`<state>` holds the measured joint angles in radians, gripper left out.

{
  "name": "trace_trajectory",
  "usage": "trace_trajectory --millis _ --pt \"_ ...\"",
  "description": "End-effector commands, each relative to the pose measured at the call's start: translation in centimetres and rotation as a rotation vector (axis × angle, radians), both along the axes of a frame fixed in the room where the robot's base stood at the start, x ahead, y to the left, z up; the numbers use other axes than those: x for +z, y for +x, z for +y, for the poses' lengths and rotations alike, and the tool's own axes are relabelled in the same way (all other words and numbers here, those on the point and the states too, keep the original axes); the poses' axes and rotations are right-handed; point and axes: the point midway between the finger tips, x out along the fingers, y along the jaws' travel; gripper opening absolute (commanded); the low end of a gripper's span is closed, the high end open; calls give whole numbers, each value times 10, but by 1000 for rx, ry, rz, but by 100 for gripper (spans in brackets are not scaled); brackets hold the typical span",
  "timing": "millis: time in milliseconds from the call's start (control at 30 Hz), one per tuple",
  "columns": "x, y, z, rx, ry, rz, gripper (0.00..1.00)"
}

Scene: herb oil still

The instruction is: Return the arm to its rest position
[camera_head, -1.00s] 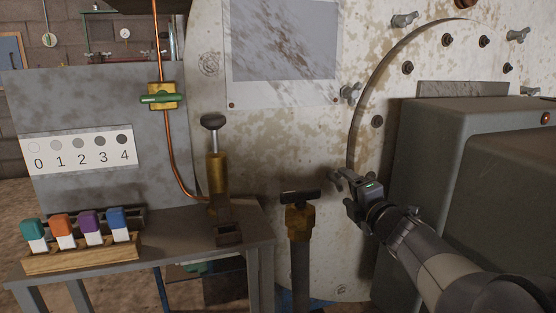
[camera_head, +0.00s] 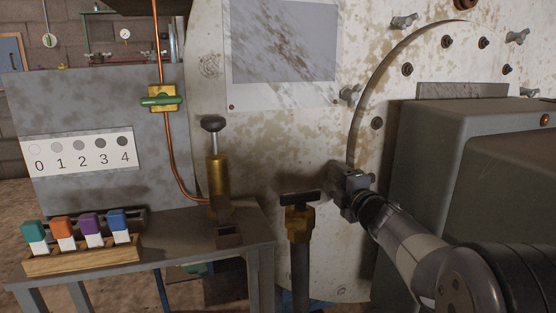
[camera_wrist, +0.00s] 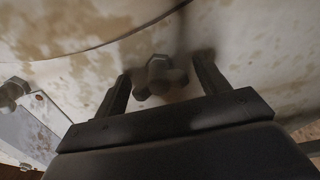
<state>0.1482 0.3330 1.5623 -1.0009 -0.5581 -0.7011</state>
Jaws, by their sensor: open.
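My gripper (camera_head: 338,171) is in front of the lower part of the large stained pale vessel (camera_head: 290,140), right of the black-handled valve (camera_head: 299,200). In the wrist view my gripper (camera_wrist: 160,85) has its two fingers spread apart with nothing held between them. A grey metal wing nut (camera_wrist: 158,76) on the vessel face shows between and beyond the fingers. In the head view my gripper hides that nut. My arm reaches in from the lower right.
A grey cabinet (camera_head: 470,125) stands close on the right. At left, a bench (camera_head: 190,248) carries a brass pump (camera_head: 217,175) and a wooden rack (camera_head: 85,260) of coloured-cap bottles. A copper pipe (camera_head: 171,150) with a green-handled valve (camera_head: 160,100) runs above.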

Motion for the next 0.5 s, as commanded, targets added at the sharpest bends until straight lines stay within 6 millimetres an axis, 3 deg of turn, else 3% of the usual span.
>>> trace_trajectory --millis 500 --pt "5 0 -1 -1 569 188 70"
